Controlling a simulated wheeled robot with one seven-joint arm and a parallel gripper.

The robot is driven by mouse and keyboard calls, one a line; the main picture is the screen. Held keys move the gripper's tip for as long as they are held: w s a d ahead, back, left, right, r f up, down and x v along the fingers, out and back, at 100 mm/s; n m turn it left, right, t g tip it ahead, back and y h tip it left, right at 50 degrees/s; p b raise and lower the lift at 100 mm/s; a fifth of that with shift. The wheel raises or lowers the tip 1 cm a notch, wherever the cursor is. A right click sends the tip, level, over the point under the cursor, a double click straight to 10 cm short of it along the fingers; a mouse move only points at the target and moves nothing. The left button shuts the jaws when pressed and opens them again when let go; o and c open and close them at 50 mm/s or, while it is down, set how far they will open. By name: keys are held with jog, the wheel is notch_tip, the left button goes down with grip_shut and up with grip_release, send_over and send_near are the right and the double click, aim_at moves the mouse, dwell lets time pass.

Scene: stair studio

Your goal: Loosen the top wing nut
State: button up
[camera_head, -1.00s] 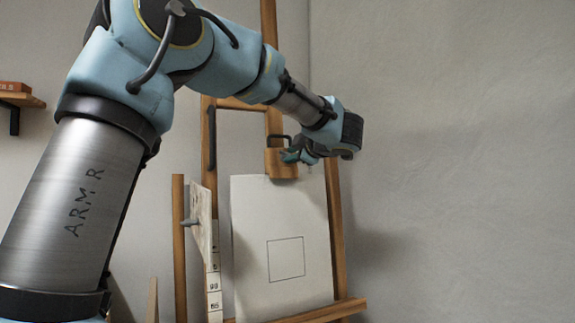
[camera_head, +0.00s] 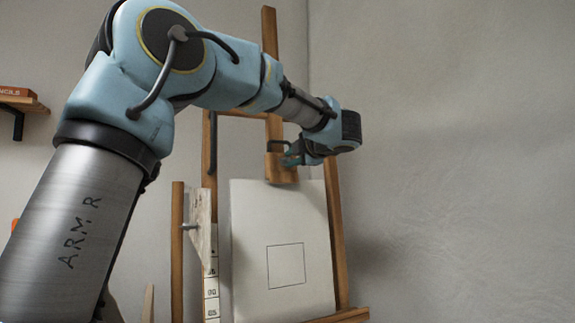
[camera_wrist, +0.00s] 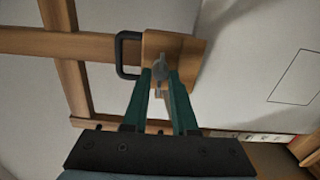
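The top wing nut (camera_wrist: 159,70) is small and grey. It sits on the face of a wooden clamp block (camera_wrist: 188,60) on the easel's mast; the block also shows in the head view (camera_head: 275,168). My gripper (camera_wrist: 159,78) has its two green fingers on either side of the nut. The gap at the tips is about as wide as the nut, so the fingers look shut on it, though the exact contact is hard to see. In the head view my gripper (camera_head: 294,156) is at the block's front, and the nut is hidden there.
A white sheet with a drawn square (camera_head: 255,225) stands on the easel just below the block. A dark handle (camera_wrist: 127,54) sticks out beside the block. The easel's mast (camera_head: 270,30) rises behind my arm. A wall shelf (camera_head: 25,104) is at left. The right side is clear.

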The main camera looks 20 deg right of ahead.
jog(key=shift+o, duration=0.9)
jog(key=shift+s, duration=0.1)
jog(key=s, duration=0.3)
jog(key=s+r, duration=0.1)
jog(key=s, duration=0.1)
jog(key=shift+s+d, duration=0.25)
jog(key=shift+s, duration=0.1)
